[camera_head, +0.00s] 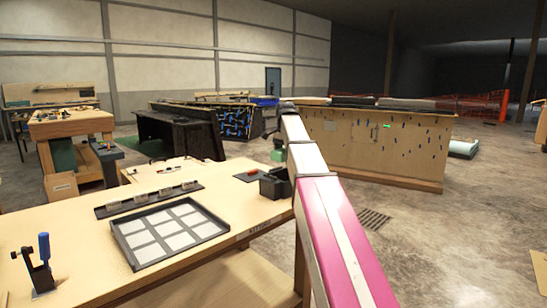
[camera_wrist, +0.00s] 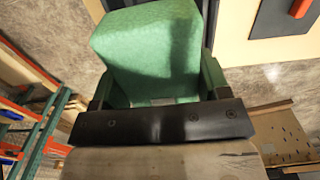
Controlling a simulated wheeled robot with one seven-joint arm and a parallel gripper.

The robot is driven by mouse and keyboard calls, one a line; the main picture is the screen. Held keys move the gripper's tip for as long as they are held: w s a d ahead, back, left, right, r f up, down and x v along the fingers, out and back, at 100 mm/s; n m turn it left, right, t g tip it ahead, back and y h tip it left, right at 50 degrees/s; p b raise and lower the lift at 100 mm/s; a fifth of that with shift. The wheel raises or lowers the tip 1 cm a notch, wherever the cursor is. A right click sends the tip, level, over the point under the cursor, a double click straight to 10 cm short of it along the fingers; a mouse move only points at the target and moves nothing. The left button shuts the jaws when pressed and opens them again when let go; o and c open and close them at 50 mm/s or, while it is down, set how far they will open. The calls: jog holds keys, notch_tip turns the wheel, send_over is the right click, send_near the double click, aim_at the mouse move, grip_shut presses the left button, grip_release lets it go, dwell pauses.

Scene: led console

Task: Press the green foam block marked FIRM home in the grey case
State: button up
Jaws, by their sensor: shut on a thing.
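No FIRM marking is readable on the faces that show. In the head view a small green patch (camera_head: 278,155) shows beside my arm near the table's right end, apparently the same block. A dark boxy shape (camera_head: 273,186) is just below it; I cannot tell whether it is a case or part of my gripper. A dark grey tray (camera_head: 128,252) with several pale squares lies on the table. I cannot identify the grey case for certain.
A dark mat (camera_head: 244,178) with a red piece (camera_head: 252,172) lies near the table's right end. A strip with several small blocks (camera_head: 150,200) lies behind the tray. A blue-handled tool (camera_head: 44,248) stands at front left. The wooden tabletop (camera_head: 60,215) is bare between them.

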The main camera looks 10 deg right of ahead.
jog(key=shift+f, duration=2.9)
jog(key=shift+f, duration=3.5)
jog(key=o, duration=1)
jog(key=shift+o, duration=0.2)
jog(key=shift+r, duration=0.15)
notch_tip(320, 180, up, 10)
jog(key=shift+r, duration=0.3)
